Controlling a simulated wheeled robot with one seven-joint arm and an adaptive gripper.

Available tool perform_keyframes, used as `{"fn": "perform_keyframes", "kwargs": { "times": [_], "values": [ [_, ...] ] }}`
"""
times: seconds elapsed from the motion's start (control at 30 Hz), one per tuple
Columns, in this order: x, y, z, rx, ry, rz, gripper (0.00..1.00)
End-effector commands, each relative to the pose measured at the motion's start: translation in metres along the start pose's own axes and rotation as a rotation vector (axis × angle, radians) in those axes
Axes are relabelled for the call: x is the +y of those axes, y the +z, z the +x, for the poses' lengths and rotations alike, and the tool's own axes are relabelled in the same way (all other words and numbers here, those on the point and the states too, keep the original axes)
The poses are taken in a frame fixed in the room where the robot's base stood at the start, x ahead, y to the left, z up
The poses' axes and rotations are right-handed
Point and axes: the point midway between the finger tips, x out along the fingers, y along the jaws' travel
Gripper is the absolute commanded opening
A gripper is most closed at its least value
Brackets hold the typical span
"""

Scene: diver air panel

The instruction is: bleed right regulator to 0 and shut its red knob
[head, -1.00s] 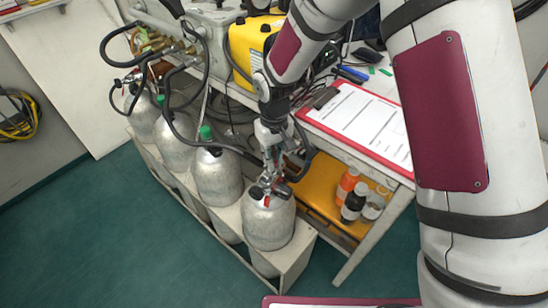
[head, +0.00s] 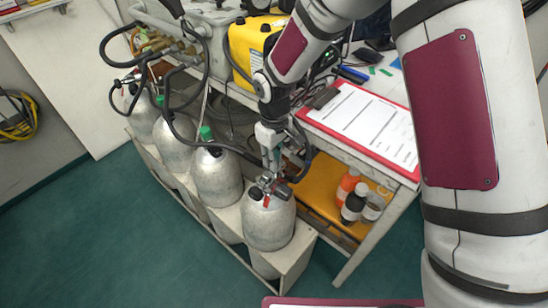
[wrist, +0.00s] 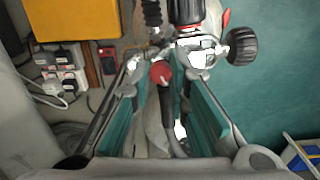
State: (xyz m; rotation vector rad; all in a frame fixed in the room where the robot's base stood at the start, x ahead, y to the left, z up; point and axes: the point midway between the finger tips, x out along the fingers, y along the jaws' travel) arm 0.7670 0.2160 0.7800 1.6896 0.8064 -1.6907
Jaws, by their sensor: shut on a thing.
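The silver cylinder (head: 268,225) nearest the front carries a dark valve and regulator fitting at its top. A small red part (head: 266,201) shows there in the head view. My gripper (head: 268,183) reaches down onto this fitting from above. In the wrist view, my gripper (wrist: 163,70) has its teal-padded fingers either side of a round red knob (wrist: 160,72) and is shut on it, though the contact is hard to see. A black ribbed knob (wrist: 242,46) stands to the right, beyond the fingertips. No gauge reading can be made out.
Several more cylinders (head: 215,178) stand in the white rack behind, with black hoses (head: 178,118) above. A table with a red clipboard (head: 365,125) is close on the right, over a yellow shelf holding bottles (head: 354,202). The green floor (head: 90,235) at left is clear.

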Motion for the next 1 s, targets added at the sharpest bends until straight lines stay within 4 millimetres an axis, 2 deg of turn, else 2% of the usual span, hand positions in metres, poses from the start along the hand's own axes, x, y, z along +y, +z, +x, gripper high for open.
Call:
{"fn": "perform_keyframes", "kwargs": {
  "times": [0.1,0.13,0.2,0.5,0.63,0.77,1.0],
  "values": [
    [0.000,0.000,0.000,0.000,0.000,0.001,0.00],
    [0.000,0.000,0.000,0.000,0.000,0.001,0.23],
    [0.000,0.000,0.000,0.000,0.000,0.001,0.37],
    [0.000,0.000,-0.001,0.001,0.000,0.001,0.37],
    [0.000,-0.001,-0.008,0.003,0.001,0.002,0.37],
    [0.001,-0.001,-0.029,0.005,0.002,0.002,0.37],
    [0.001,-0.001,-0.078,0.004,0.002,0.002,0.37]
  ]
}}
